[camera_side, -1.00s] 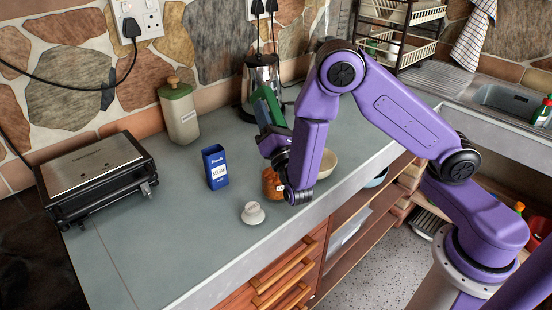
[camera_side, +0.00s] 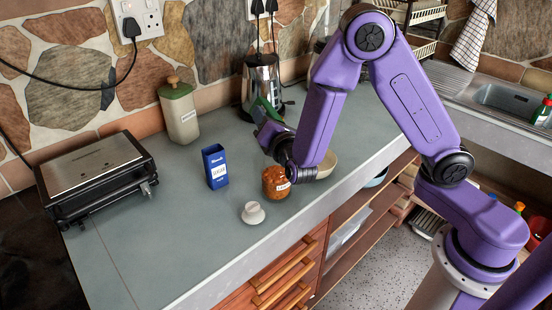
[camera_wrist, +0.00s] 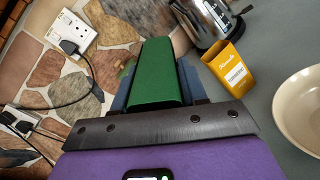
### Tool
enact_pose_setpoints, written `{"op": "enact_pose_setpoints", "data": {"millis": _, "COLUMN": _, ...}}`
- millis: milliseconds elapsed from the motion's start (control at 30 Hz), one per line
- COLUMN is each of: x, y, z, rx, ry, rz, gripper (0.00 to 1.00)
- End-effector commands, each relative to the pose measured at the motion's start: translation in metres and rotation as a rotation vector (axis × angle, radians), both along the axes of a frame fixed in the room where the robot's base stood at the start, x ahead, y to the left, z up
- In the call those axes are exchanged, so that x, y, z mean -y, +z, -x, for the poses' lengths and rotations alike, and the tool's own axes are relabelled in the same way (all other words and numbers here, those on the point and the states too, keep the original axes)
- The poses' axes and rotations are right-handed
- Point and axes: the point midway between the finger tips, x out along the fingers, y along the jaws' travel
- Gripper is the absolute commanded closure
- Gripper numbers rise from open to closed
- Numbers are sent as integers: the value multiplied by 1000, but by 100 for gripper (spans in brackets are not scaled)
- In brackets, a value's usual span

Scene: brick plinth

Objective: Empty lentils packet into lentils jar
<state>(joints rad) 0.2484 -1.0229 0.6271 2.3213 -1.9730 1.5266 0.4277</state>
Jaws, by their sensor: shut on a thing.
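A green packet (camera_wrist: 158,75) is in my gripper (camera_wrist: 158,98), which is shut on it in the wrist view. Its printing does not show. In the side view, the green packet (camera_side: 265,108) is partly hidden by my gripper (camera_side: 270,130), behind and above the jar. The jar (camera_side: 276,184) stands upright on the worktop with orange-brown contents and a pale label, too small to read. A small white lid-like piece (camera_side: 253,213) lies on the worktop in front of the jar, apart from it. The packet's mouth cannot be made out.
A blue packet (camera_side: 215,168) stands left of the jar. A pale bowl (camera_side: 328,163) is to its right, partly behind my arm. A yellow packet (camera_wrist: 231,68) shows near a metal kettle (camera_wrist: 208,20). A cream canister (camera_side: 180,113) and a black grill (camera_side: 98,178) are further left.

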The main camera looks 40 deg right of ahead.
Motion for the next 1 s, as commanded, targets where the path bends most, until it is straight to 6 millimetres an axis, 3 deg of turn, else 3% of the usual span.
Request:
{"op": "enact_pose_setpoints", "data": {"millis": 600, "x": 8, "y": -18, "z": -19, "rx": -327, "ry": -3, "rz": -141, "gripper": 93}}
{"op": "enact_pose_setpoints", "data": {"millis": 1000, "x": 8, "y": -33, "z": -19, "rx": -568, "ry": -1, "rz": -239, "gripper": 93}}
